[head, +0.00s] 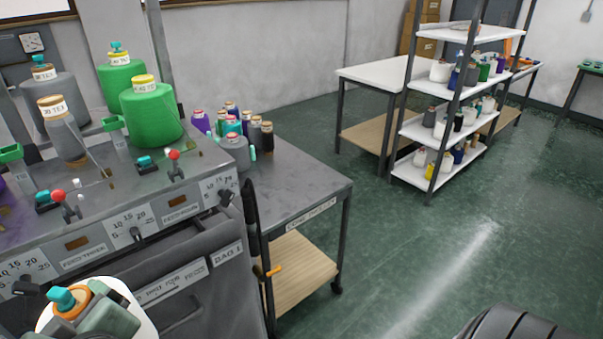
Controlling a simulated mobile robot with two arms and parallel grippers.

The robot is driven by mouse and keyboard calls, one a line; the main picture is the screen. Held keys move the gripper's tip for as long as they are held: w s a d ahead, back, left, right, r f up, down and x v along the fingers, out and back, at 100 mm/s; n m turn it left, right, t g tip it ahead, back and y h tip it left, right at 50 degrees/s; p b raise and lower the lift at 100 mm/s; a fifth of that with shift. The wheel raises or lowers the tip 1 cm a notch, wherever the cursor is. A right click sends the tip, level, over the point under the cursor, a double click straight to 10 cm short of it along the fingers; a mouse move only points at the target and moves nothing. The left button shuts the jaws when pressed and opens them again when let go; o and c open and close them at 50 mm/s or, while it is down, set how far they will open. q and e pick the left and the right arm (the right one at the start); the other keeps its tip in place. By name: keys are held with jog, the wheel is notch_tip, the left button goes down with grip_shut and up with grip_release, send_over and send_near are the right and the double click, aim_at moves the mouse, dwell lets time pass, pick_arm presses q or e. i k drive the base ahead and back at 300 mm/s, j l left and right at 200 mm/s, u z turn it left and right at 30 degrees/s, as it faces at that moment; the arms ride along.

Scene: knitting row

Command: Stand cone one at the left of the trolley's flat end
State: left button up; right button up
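A pale cone (137,301) with an orange-brown top shows at the bottom left in the head view. The grey-green fingers of my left gripper (100,314) are closed around its top, and its lower part is cut off by the frame edge. Whether it carries a number cannot be seen. The trolley (301,186) stands right of the machine, with a flat grey top, a label on its front edge and a wooden lower shelf. Several small cones stand at its back left; the right part of the top is bare. My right gripper is not in view.
The grey knitting machine (75,255) with knobs and levers fills the left. Large green cones (152,115) and grey cones stand on it. A dark upright handle (252,220) rises between machine and trolley. A white shelf rack (440,130) stands behind. Green floor is open at right.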

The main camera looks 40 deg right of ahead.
aim_at(273, 198)
jog(key=i+l, duration=0.1)
jog(key=l, duration=0.8)
jog(key=i+l+u, duration=0.1)
jog(key=l, duration=0.85)
jog(key=i+l, duration=0.1)
jog(key=l, duration=0.8)
